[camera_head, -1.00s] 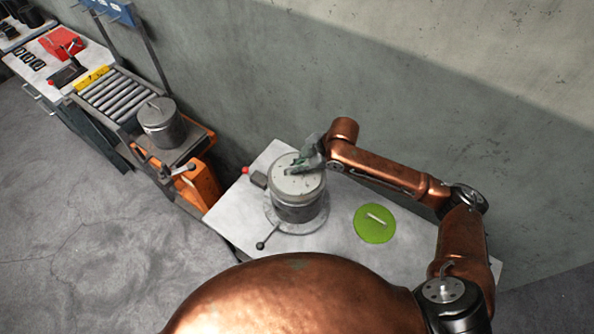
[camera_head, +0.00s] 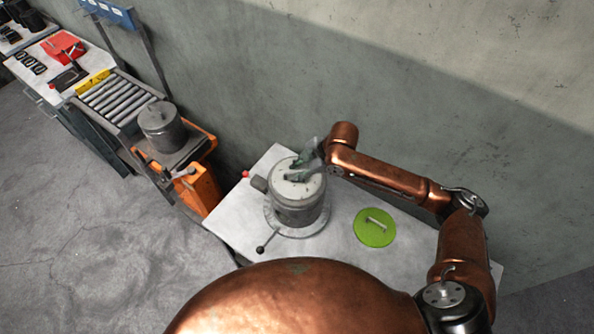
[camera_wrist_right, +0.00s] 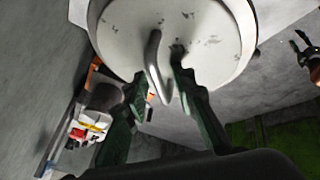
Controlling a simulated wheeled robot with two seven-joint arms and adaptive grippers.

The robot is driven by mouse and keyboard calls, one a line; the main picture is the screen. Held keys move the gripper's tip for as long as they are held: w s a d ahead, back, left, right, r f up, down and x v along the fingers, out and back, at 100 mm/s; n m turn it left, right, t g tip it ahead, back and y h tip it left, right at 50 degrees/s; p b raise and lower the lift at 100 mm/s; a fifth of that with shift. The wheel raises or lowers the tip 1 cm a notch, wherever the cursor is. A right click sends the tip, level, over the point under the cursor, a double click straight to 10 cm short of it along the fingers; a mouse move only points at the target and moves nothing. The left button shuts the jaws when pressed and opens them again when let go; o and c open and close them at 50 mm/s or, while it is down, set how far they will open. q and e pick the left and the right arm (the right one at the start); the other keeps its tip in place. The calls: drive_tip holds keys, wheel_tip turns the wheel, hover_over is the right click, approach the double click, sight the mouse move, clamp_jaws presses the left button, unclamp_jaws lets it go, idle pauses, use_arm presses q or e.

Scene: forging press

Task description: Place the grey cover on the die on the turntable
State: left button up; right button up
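The grey cover (camera_head: 308,188) lies level on top of the grey cylindrical die (camera_head: 298,213), which stands on the round turntable (camera_head: 272,222). My right gripper (camera_head: 303,171) is at the cover's handle, coming from the back right. In the right wrist view its two green fingers (camera_wrist_right: 160,78) stand apart on either side of the cover's bar handle (camera_wrist_right: 153,60), with gaps visible. The underside of the cover's seat is hidden. A small dark and copper part at the right edge of the wrist view may be my left gripper, too small to judge.
A green disc with a bar handle (camera_head: 375,228) lies on the pale table (camera_head: 340,255) to the right. A lever with a black knob (camera_head: 262,249) sticks out at the front. Another grey lidded cylinder (camera_head: 162,127) stands by the roller conveyor (camera_head: 112,98). A wall is close behind.

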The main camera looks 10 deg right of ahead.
drive_tip(key=b+v, duration=0.1)
drive_tip(key=v, duration=1.1)
